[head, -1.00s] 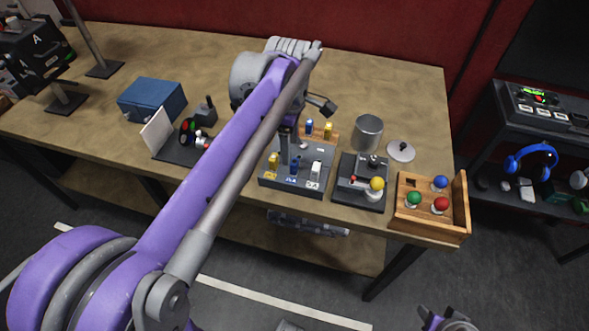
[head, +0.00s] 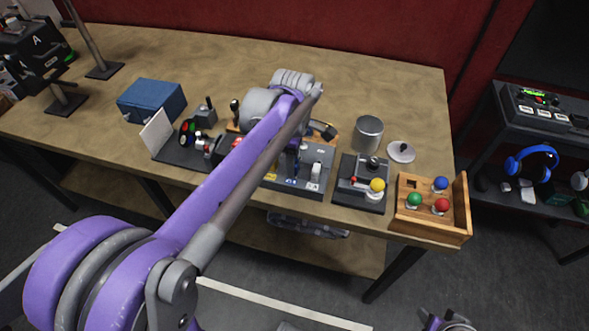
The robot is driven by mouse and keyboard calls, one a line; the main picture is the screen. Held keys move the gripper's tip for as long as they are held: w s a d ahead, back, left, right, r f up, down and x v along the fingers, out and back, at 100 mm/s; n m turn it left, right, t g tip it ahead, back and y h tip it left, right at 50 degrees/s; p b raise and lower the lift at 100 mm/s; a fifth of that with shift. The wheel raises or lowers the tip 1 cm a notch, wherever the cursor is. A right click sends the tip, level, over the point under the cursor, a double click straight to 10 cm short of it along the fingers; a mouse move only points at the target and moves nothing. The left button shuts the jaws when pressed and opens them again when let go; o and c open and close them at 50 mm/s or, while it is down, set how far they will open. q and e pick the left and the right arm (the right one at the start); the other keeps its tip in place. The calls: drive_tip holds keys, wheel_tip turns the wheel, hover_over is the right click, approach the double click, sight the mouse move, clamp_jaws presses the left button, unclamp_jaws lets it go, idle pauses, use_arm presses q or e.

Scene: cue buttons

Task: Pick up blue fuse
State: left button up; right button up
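A grey fuse panel (head: 325,155) stands on the workbench. A white fuse (head: 316,171) shows upright at its right, and a little yellow (head: 271,173) and a blue label show along its front. My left arm crosses in front of the panel. It hides most of the yellow fuse, the blue fuse and the wooden holder behind the panel. My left gripper (head: 291,161) is low at the panel, almost all hidden behind my own arm. I cannot see its fingers or whether it holds anything. Part of my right arm shows at the bottom edge, with its fingers not readable.
To the right are a joystick box with a yellow ball (head: 377,185), a wooden crate (head: 430,224) with coloured balls, a metal can (head: 368,133) and a lid (head: 401,152). A blue box (head: 152,101) stands left. The back of the bench is clear.

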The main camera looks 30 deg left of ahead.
use_arm(q)
clamp_jaws()
wheel_tip(320, 180, up, 10)
drive_tip(key=shift+p, duration=0.4)
